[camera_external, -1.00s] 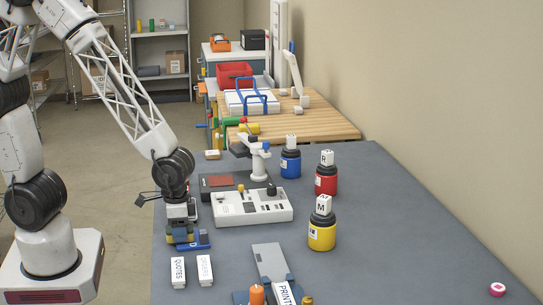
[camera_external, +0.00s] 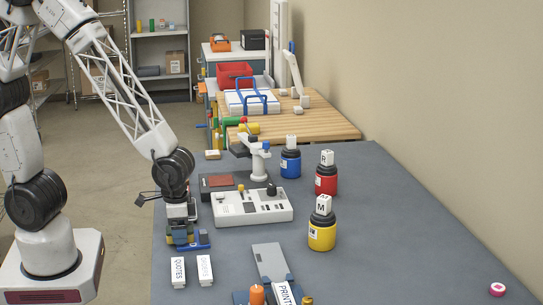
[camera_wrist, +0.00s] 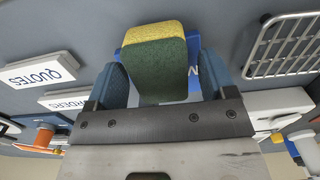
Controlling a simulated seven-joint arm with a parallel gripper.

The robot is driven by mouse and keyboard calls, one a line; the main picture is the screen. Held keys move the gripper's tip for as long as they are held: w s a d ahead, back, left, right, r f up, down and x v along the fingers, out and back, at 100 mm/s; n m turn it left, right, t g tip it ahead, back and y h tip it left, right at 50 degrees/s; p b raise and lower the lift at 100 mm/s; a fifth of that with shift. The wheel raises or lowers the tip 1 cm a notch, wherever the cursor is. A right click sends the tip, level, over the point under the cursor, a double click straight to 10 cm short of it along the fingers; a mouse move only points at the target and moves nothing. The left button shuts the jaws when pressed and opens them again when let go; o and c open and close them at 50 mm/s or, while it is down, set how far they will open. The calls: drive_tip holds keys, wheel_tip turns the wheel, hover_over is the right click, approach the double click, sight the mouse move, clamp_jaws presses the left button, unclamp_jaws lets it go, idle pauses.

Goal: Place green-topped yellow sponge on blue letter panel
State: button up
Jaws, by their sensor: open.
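The green-topped yellow sponge (camera_wrist: 155,70) lies between the fingers of my gripper (camera_wrist: 163,85) in the wrist view. Its green face is toward the camera and its yellow side shows at the far end. The blue letter panel (camera_wrist: 193,45) shows beneath and beside the sponge, with part of a white letter at right; the sponge hides much of it. My gripper is open, with a visible gap between the sponge and the right finger. In the external view my gripper (camera_external: 181,228) is low at the table's left edge, over the blue panel (camera_external: 204,241). Contact under the sponge is hidden.
White QUOTES (camera_external: 178,272) and second (camera_external: 205,270) label blocks lie in front. A white control box (camera_external: 252,207) stands to the right, with yellow (camera_external: 322,235), red (camera_external: 326,181) and blue (camera_external: 290,163) jars beyond. A metal grille (camera_wrist: 285,45) is nearby. The right side of the table is mostly clear.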

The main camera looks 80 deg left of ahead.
wheel_tip(320, 180, up, 12)
idle(0.6)
idle(0.5)
drive_tip(key=s+a+r+t, duration=0.2)
drive_tip(key=s+a+r, duration=1.1)
drive_tip(key=s+a, duration=0.1)
drive_tip(key=shift+s+a+r+t, duration=0.2)
drive_tip(key=shift+s+a+t, duration=0.1)
drive_tip(key=shift+a, duration=0.5)
idle(0.5)
